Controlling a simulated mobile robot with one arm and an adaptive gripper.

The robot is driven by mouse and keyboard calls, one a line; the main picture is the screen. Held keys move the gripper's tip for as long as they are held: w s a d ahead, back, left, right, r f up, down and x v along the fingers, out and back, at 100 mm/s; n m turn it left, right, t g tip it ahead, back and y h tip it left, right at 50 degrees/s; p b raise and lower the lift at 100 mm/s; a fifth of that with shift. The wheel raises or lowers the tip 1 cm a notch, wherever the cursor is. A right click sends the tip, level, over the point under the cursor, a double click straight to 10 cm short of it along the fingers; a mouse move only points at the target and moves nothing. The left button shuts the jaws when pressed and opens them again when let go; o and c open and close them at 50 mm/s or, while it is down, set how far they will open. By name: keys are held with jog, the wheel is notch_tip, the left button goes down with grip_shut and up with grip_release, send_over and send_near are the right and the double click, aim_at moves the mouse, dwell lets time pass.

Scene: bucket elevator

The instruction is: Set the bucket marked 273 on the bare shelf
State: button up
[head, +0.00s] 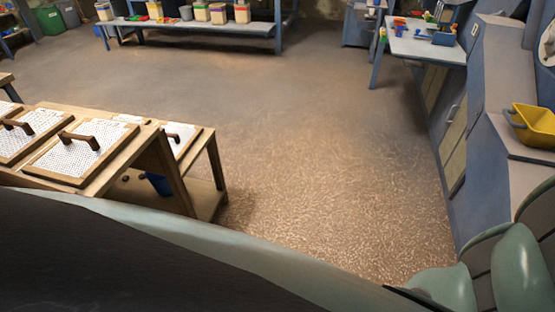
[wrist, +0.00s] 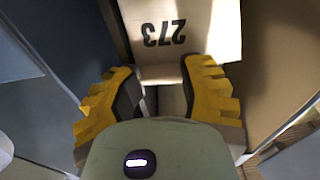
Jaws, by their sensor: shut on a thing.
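In the wrist view, a pale cream face marked 273 (wrist: 188,25) lies just beyond my gripper (wrist: 164,92), with its number upside down. I take this to be the bucket marked 273; the rest of its shape is cut off or hidden. My gripper's yellow-backed fingers are closed in at its near edge and hold a pale, narrow part there, partly hidden by the fingers. The head view does not show the gripper or this bucket. I cannot pick out the bare shelf in either view.
A wooden table (head: 118,170) with perforated, handled panels stands at left. A long bench (head: 190,27) with several containers stands at the back. A worktable (head: 425,48) is at back right. A yellow bucket (head: 535,124) rests on the blue-grey machine (head: 495,85) at right. The middle floor is clear.

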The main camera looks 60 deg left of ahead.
jog(key=shift+f, duration=0.45)
jog(key=o, duration=0.8)
jog(key=shift+c, duration=0.2)
jog(key=o, duration=0.5)
jog(key=shift+w+r, duration=0.2)
jog(key=shift+c, duration=0.2)
jog(key=shift+o, duration=0.7)
jog(key=shift+d+r, duration=0.2)
jog(key=shift+d, duration=0.1)
jog(key=shift+a, duration=0.1)
jog(key=shift+s, duration=0.1)
jog(key=r+v, duration=0.1)
jog(key=v, duration=1)
jog(key=shift+s+a+f, duration=0.25)
jog(key=shift+a+f, duration=0.05)
jog(key=shift+f, duration=0.25)
